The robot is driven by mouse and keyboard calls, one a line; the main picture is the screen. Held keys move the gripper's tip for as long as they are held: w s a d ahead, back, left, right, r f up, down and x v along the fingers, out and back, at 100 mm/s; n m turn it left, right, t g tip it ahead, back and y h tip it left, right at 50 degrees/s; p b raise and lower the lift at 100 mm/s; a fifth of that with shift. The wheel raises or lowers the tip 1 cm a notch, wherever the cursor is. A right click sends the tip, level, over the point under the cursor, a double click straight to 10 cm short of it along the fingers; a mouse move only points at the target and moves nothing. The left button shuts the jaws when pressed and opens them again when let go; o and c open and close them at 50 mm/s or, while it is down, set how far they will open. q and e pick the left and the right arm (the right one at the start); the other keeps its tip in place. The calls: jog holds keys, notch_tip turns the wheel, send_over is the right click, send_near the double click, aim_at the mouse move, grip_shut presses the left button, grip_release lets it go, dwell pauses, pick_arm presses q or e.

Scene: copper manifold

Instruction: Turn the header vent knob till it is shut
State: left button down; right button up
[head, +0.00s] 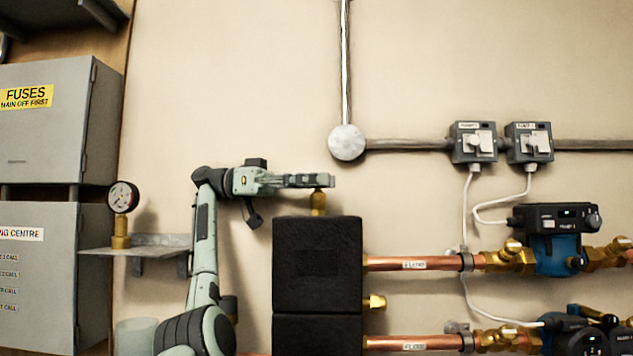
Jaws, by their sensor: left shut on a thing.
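The brass header vent (318,204) stands upright on top of the black insulated header block (318,262). My left arm rises from the bottom and bends right. My left gripper (322,181) lies level right above the brass vent and is shut on the vent knob. The fingers hide the knob, so I cannot see how far it is turned. My right gripper is not in view.
A pressure gauge (122,198) stands on a small wall shelf (155,245) left of my arm. Grey fuse boxes (50,130) are at the far left. Copper pipes (420,263) run right to pumps (557,250). The wall above the gripper is clear up to the conduit (405,145).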

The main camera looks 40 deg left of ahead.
pick_arm(q)
jog(key=c, duration=1.2)
grip_release()
notch_tip(320, 180, up, 10)
jog(key=shift+f, duration=0.1)
